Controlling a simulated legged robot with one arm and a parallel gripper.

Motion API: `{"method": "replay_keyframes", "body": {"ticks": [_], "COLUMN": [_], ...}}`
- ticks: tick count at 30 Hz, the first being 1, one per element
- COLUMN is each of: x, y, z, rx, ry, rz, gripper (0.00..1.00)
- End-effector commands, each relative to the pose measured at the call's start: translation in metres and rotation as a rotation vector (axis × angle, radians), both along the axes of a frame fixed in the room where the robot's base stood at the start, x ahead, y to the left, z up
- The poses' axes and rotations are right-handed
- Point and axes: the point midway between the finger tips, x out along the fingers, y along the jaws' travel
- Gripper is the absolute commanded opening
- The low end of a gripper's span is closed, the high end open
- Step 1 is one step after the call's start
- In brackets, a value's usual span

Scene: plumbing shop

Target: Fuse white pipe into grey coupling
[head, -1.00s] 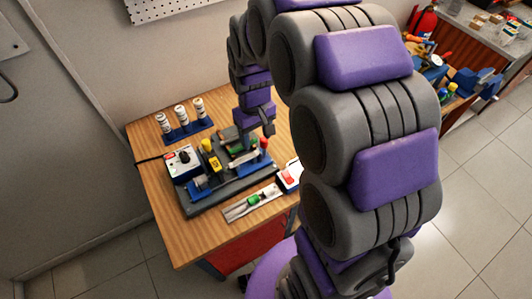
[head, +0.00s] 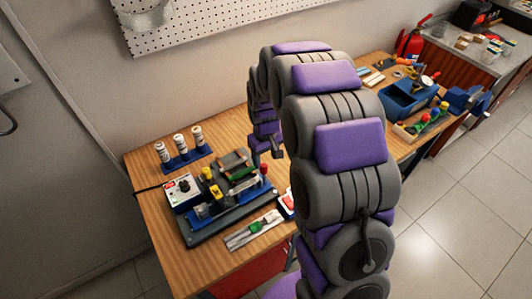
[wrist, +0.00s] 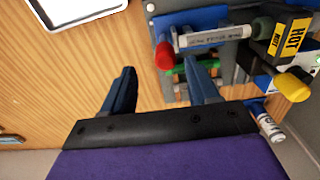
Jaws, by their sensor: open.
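My gripper (wrist: 160,78) is open and empty in the wrist view, with bare wood and part of the fusion rig beyond its fingers. In the head view my gripper (head: 277,150) is small, beside the rig's right end. A white pipe with printed marks (wrist: 212,38) lies on a blue holder of the rig, between a red knob (wrist: 164,54) and the yellow-and-black HOT block (wrist: 290,38). A dark grey cylindrical piece (wrist: 262,27) sits at the pipe's right end; I cannot tell whether it is the coupling. The rig (head: 225,200) stands on a dark base plate.
A control box (head: 183,190) is at the rig's left. Three white cylinders stand in a blue rack (head: 186,161) behind it. A tray with a green piece (head: 240,238) lies in front. A blue bin (head: 400,105) and a vise are farther right. Bare wood shows at the table's left.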

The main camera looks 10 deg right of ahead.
Motion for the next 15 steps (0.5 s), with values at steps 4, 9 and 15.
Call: {"method": "replay_keyframes", "body": {"ticks": [4,9,15], "x": [-0.001,-0.002,-0.001], "y": [0.002,0.000,-0.002], "z": [-0.019,-0.038,-0.055], "rx": [-0.002,0.000,0.002], "ry": [0.005,0.006,0.003], "rz": [0.000,0.001,0.000], "gripper": [0.60,0.60,0.60]}}
